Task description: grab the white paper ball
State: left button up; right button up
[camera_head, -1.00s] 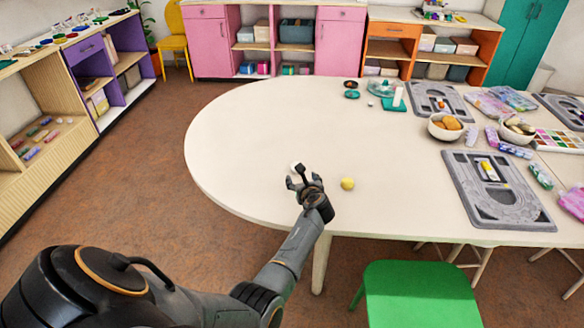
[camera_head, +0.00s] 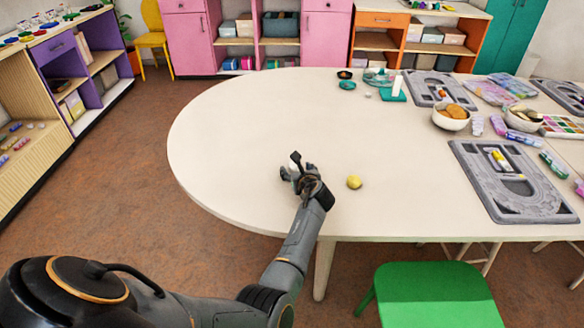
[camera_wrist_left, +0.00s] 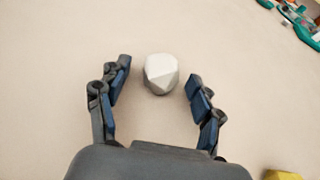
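The white paper ball (camera_wrist_left: 160,73) lies on the cream table, a faceted crumpled lump. In the left wrist view it sits between and slightly beyond the tips of my left gripper (camera_wrist_left: 158,78), with a gap to each finger. In the head view my left gripper (camera_head: 291,170) is low over the table's near left part, and the ball (camera_head: 295,174) is mostly hidden by its fingers. The left gripper is open and empty. My right gripper is not in view.
A yellow lump (camera_head: 354,182) lies just right of my left gripper; it also shows in the left wrist view (camera_wrist_left: 284,175). A grey bead board (camera_head: 480,195) and a bowl (camera_head: 451,122) stand farther right. A green chair (camera_head: 435,290) stands at the near edge. The table's left part is clear.

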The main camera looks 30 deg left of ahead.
pick_arm(q)
jog(key=shift+d+r, duration=0.15)
jog(key=shift+c, duration=0.4)
jog(key=c, duration=0.7)
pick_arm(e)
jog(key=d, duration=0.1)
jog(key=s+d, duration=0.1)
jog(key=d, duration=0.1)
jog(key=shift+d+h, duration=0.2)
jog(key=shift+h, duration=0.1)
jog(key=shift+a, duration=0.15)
